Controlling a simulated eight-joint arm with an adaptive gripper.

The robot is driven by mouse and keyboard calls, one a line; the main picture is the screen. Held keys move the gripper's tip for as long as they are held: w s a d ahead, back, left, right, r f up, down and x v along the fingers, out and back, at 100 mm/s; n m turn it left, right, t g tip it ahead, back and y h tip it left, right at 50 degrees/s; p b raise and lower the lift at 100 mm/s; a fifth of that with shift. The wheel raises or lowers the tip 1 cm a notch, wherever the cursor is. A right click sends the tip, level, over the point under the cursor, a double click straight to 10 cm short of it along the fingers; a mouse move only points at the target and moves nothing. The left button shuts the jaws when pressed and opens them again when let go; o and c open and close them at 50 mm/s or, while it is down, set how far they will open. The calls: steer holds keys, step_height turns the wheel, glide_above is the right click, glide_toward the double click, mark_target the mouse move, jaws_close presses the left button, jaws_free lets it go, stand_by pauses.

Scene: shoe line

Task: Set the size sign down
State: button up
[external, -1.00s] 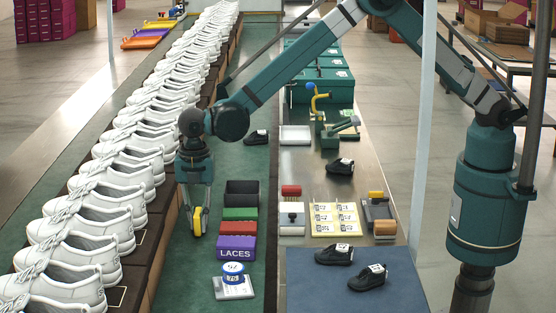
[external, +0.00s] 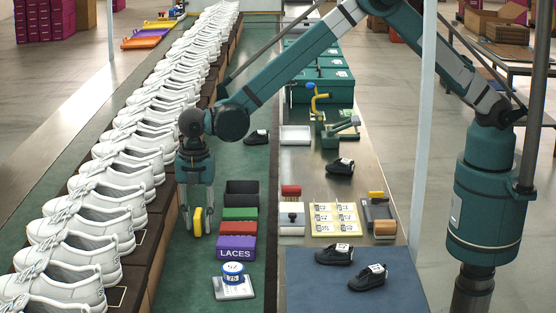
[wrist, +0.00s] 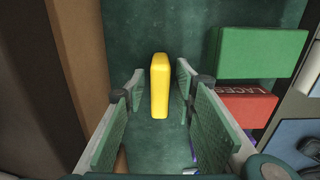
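A narrow yellow piece (external: 198,222), probably the size sign, stands upright on the green belt; no print on it is readable. My gripper (external: 197,212) points down over it, one finger on each side. The wrist view shows the yellow piece (wrist: 160,88) between my finger pads (wrist: 160,80), with a gap on both sides. My gripper is open and holds nothing. The underside of the piece is hard to see.
White shoes (external: 90,227) line the left side. A black bin (external: 242,193), green box (external: 240,214), red box (external: 238,228) and purple LACES box (external: 236,248) stand close right. A blue-and-white roll (external: 233,272) is nearer the camera. Open belt lies around the yellow piece.

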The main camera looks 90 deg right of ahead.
mark_target(199, 211)
step_height(199, 211, up, 12)
steer(key=shift+r+p, duration=0.1)
steer(key=shift+p, duration=0.8)
stand_by(0.5)
steer(key=s+d+r+m+t, duration=0.1)
steer(key=s+d+r+m, duration=0.2)
steer(key=s+d+r, duration=0.35)
steer(key=s+d+r+m+t, duration=0.1)
steer(key=s+d+r+m, duration=0.2)
steer(key=s+r, duration=0.65)
steer(key=s+d+r+m+t, duration=0.1)
steer(key=s+d+r+m, duration=0.3)
steer(key=s+r, duration=0.45)
steer(key=s+d+f+m+t, duration=0.1)
steer(key=s+d+m, duration=0.1)
steer(key=s, duration=0.8)
steer(key=s+d+f+m+t, duration=0.1)
steer(key=s+d+m, duration=0.2)
steer(key=s, duration=0.6)
steer(key=s+d+f+m+t, duration=0.1)
steer(key=s+d, duration=0.4)
steer(key=s, duration=0.5)
steer(key=shift+s+d+m+t, duration=0.2)
steer(key=shift+s+m+t, duration=0.15)
steer(key=shift+m+t, duration=0.45)
